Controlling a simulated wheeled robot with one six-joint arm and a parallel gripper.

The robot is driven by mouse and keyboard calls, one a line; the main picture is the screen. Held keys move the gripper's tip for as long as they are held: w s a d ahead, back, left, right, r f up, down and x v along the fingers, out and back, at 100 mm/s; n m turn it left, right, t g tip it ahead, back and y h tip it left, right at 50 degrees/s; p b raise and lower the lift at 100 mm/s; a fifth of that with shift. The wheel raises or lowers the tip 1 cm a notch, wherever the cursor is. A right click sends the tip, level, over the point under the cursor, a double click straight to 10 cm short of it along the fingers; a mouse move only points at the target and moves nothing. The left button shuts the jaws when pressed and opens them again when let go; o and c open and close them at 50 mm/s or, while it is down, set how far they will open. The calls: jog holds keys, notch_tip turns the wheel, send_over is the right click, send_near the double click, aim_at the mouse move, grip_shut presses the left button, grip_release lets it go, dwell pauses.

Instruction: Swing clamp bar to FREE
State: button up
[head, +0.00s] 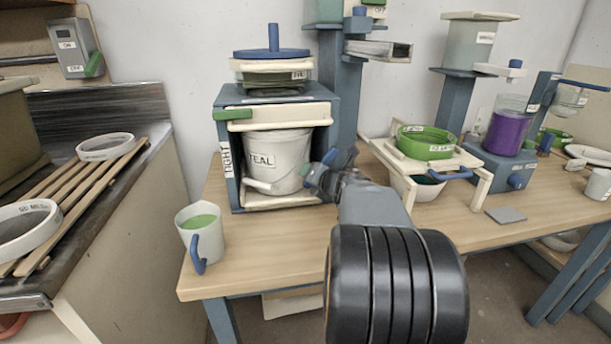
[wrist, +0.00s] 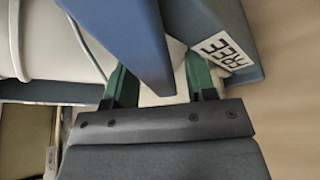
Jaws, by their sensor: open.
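A blue press frame (head: 325,105) stands on the wooden table around a white bucket (head: 285,150) labelled TEAL. Its left post carries a TIGHT label (head: 227,160). A FREE label (wrist: 222,52) shows on a blue post in the wrist view. A blue bar, apparently the clamp bar's handle (head: 330,157), is beside the frame's right post; a blue bar (wrist: 135,45) also shows large in the wrist view. My gripper (head: 322,178) is open at this bar. The bar's end lies between the green fingers (wrist: 160,88) in the picture; contact cannot be told.
A mug (head: 201,235) with green content stands at the table's left front corner. A green sieve (head: 425,142) sits on a cream stand to the right. A purple container (head: 508,130) stands farther right. The table front between mug and arm is clear.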

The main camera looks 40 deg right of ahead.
aim_at(296, 150)
jog(key=a+r+m+t+p, duration=0.1)
jog(key=r+m+p, duration=0.1)
jog(key=w+a+r+m+t+y+p, duration=0.1)
jog(key=r+m+p, duration=0.1)
jog(key=m+p, duration=0.1)
jog(key=r+m+t+p, duration=0.1)
jog(key=r+m+p, duration=0.1)
jog(key=shift+w+a+r+y, duration=0.15)
jog(key=shift+a+r+y, duration=0.2)
jog(key=shift+a+y, duration=0.05)
jog(key=s, duration=1.4)
jog(key=w+a+r+m+g+h+p, duration=0.5)
jog(key=r+m+p, duration=0.2)
jog(key=m+p, duration=0.4)
jog(key=s+a+m+g+y+p, duration=0.2)
jog(key=s+a+m+g+p, duration=0.1)
jog(key=a, duration=0.4)
jog(key=s+a+r+m+g+y+p, duration=0.1)
jog(key=s+a+m+g+y+p, duration=0.1)
jog(key=a, duration=0.6)
jog(key=shift+s+a+m+g+y+p, duration=0.15)
jog(key=shift+s+m+g+y+p, duration=0.25)
jog(key=shift+s+m+g+p, duration=0.65)
jog(key=shift+w, duration=0.1)
